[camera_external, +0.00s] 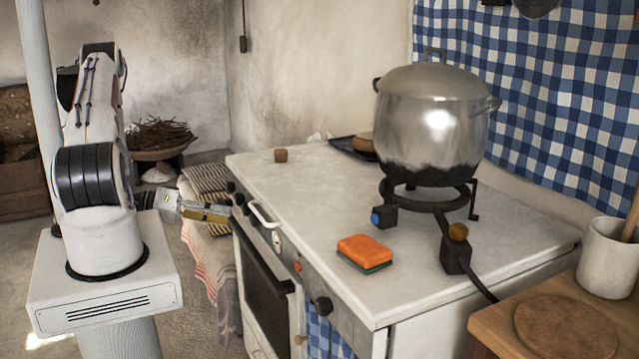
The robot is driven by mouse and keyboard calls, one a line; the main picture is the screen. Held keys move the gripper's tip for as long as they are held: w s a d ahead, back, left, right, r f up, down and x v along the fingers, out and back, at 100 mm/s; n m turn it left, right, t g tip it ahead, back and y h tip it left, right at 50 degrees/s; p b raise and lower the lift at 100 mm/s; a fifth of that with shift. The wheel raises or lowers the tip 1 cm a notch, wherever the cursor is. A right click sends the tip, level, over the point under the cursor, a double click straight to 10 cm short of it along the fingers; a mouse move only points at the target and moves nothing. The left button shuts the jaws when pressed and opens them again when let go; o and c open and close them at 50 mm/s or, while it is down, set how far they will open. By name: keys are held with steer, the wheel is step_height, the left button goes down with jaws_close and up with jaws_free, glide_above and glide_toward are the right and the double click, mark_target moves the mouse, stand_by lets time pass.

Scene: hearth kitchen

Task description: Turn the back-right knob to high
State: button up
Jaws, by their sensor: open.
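I cannot tell which one is the back-right knob, nor read any setting. My gripper (231,213) is open and points at the far knobs, with its fingertips close to the panel. I cannot tell whether it touches a knob. Its fingers partly cover that part of the panel.
A large metal pot (432,118) stands on a burner ring on the stovetop. An orange and green sponge (364,252) lies near the front edge. A wooden table (500,325) is at the lower right.

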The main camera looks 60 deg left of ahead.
mark_target(251, 221)
steer(key=shift+w, duration=0.1)
steer(key=shift+x, duration=3.8)
steer(key=c, duration=1.1)
